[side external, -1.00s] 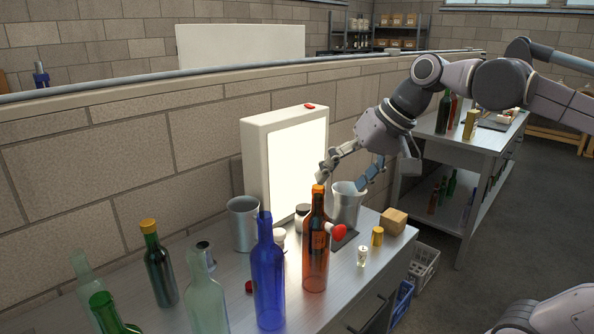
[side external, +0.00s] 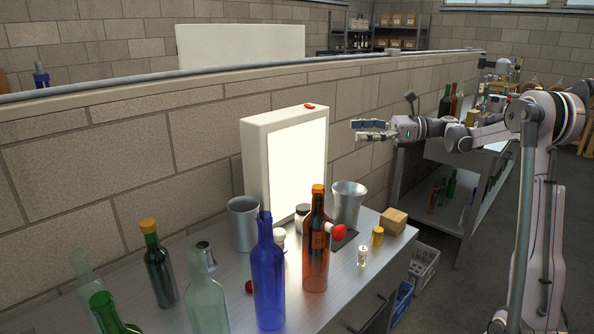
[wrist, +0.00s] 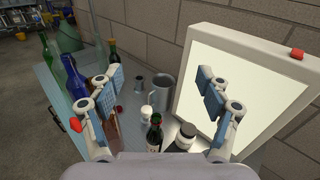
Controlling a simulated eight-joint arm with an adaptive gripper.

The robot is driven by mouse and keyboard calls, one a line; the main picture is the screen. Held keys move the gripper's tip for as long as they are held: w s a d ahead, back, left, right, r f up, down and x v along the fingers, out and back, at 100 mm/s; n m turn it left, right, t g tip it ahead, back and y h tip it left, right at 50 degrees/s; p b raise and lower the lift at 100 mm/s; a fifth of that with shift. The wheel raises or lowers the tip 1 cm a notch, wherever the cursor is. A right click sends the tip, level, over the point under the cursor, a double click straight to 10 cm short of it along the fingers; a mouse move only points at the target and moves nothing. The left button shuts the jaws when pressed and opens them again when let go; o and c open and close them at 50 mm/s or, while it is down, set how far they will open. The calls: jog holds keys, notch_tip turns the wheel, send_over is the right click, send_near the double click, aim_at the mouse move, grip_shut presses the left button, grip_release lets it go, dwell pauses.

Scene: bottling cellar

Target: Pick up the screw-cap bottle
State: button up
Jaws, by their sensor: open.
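I cannot tell for sure which bottle is the screw-cap one. The wrist view also shows a dark bottle (wrist: 154,135) low in the middle, close to a black-topped jar (wrist: 186,138). My gripper (side external: 356,130) is open and empty, above the right end of the table and level with the light panel's upper part. In the wrist view its spread fingers (wrist: 160,90) frame the tabletop, touching nothing.
A lit white panel box (side external: 291,170) stands against the block wall. A blue bottle (side external: 268,280), pale bottles (side external: 205,295) and two metal beakers (side external: 243,224) crowd the table (side external: 235,295). A wooden block (side external: 394,221) and a yellow cylinder (side external: 377,237) sit at the right end.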

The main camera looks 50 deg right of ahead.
notch_tip(320, 180, down, 29)
jog(key=d, duration=0.1)
jog(key=shift+m, duration=0.3)
jog(key=x, duration=1.1)
jog(key=shift+a+r, duration=0.25)
jog(key=shift+c, duration=0.4)
jog(key=shift+s, duration=0.1)
jog(key=c, duration=1.5)
